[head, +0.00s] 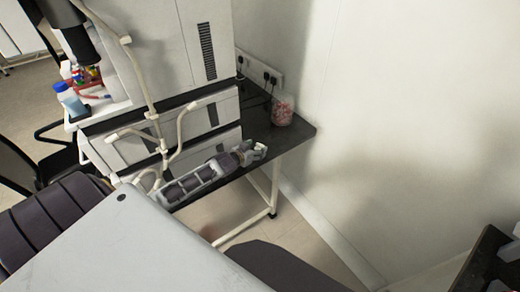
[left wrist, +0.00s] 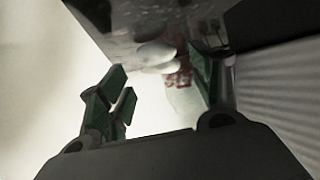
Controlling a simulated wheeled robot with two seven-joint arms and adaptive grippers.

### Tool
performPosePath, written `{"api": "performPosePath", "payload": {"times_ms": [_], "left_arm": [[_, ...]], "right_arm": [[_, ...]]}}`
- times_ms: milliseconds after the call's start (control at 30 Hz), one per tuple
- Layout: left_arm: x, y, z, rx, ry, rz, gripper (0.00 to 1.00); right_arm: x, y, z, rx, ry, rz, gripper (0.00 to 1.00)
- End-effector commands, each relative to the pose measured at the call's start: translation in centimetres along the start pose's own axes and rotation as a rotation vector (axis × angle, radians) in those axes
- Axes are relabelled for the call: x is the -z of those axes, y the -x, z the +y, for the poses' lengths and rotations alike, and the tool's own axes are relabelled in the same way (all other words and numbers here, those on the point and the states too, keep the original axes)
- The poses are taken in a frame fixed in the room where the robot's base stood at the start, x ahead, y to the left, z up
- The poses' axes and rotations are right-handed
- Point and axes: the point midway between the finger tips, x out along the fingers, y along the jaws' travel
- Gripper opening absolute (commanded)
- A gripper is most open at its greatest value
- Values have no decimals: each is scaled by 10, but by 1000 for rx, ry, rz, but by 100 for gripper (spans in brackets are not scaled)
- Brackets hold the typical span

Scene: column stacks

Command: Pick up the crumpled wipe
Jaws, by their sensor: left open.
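My left gripper (head: 256,152) is low over the dark bench, close to its front edge, in front of the instrument stack. In the left wrist view its green-padded fingers (left wrist: 162,92) are spread apart with nothing seen between them. A pale rounded lump (left wrist: 155,53), possibly the crumpled wipe, lies beyond the fingertips on the dark surface, apart from them. In the head view I cannot tell the wipe from the pale gripper parts. My right gripper is not in view.
A clear jar with pinkish contents (head: 282,110) stands on the bench (head: 300,131) near the wall, behind the gripper. The tall white instrument stack (head: 200,45) is left of it. A blue-capped bottle (head: 70,99) stands at far left. Bare bench shows right of the jar.

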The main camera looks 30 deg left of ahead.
Motion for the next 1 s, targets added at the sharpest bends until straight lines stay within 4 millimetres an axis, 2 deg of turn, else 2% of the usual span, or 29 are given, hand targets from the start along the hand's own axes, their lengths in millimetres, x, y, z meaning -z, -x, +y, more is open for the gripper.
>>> {"api": "performPosePath", "payload": {"times_ms": [433,1000], "left_arm": [[1,-29,0,0,0,2,64],[0,-32,0,0,0,0,64]], "right_arm": [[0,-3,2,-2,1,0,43],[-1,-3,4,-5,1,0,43]]}}
